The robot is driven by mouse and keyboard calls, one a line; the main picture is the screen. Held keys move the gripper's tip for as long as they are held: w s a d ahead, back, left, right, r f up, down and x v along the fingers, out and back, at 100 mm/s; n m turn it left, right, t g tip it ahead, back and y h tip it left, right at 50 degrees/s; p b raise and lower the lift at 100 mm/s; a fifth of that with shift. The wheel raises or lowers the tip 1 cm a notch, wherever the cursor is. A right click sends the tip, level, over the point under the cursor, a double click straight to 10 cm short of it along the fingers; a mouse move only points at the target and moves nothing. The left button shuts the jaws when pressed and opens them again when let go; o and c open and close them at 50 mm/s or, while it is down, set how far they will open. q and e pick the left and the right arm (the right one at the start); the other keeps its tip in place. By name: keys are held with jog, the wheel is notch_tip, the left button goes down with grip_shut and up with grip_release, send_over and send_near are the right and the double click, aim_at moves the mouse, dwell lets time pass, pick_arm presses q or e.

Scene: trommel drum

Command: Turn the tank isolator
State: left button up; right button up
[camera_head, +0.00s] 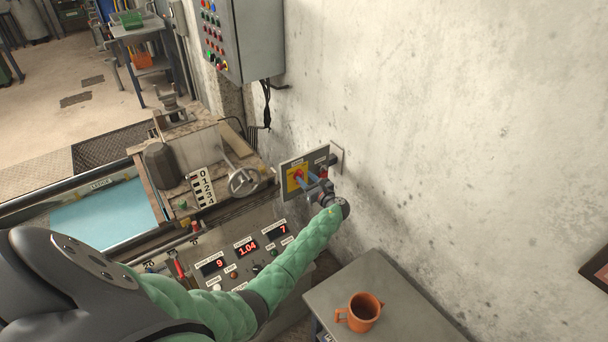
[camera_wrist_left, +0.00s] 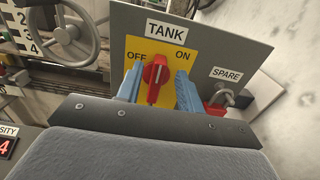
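The tank isolator is a red rotary knob (camera_wrist_left: 156,78) on a yellow plate (camera_wrist_left: 143,50) marked OFF on the left and ON on the right, under a TANK label. It also shows as a red knob on yellow in the head view (camera_head: 298,174). The knob's grip stands roughly upright, between the two words. My left gripper (camera_wrist_left: 158,84) is in front of it, with one blue finger on each side of the knob. Gaps show between the fingers and the knob. In the head view the left gripper (camera_head: 307,182) reaches the panel from the right. My right gripper is not in view.
A SPARE switch with a red base and padlock (camera_wrist_left: 219,103) sits right of the isolator on the same grey panel. A handwheel (camera_head: 244,181) stands to its left. A control desk with red displays (camera_head: 247,248) is below. An orange mug (camera_head: 363,312) stands on a grey table (camera_head: 410,318).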

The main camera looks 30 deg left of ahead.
pick_arm(q)
jog(key=shift+x, duration=1)
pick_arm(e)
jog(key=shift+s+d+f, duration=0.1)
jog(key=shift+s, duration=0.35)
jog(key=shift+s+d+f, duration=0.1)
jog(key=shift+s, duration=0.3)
pick_arm(q)
grip_shut()
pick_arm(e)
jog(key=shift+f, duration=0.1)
